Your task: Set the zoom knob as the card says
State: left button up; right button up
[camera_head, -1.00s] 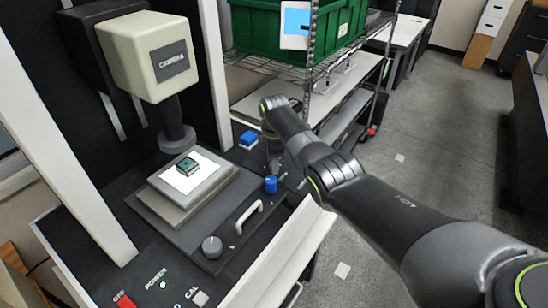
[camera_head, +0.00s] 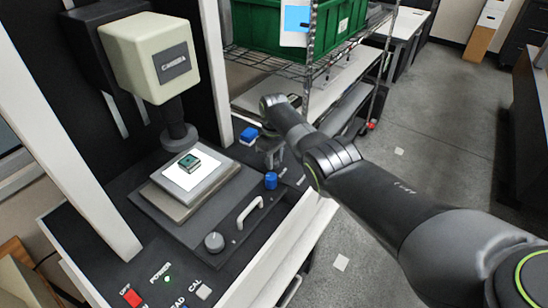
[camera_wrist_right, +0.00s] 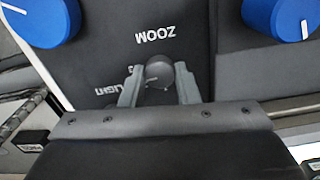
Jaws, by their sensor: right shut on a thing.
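In the right wrist view a small grey round knob (camera_wrist_right: 158,73) with a pale mark sits between my right gripper's fingers (camera_wrist_right: 159,82), which are shut on it. My left gripper is out of view.
A blue knob (camera_head: 271,180) and another blue one (camera_head: 249,136) flank my right gripper. A handle (camera_head: 249,214), a grey dial (camera_head: 214,242) and a red OFF switch (camera_head: 132,297) lie nearer. The camera head (camera_head: 152,55) overhangs the stage (camera_head: 160,191).

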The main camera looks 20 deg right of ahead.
jog(key=shift+m, duration=0.6)
jog(key=o, duration=1)
jog(key=shift+c, duration=0.2)
jog(key=shift+r, duration=0.1)
jog(key=shift+r+p, duration=0.3)
jog(key=shift+r, duration=0.25)
notch_tip(320, 180, up, 4)
jog(key=shift+f+p, duration=0.1)
jog(key=shift+p, duration=0.2)
notch_tip(320, 180, up, 12)
jog(key=b, duration=0.2)
jog(key=shift+r, duration=0.2)
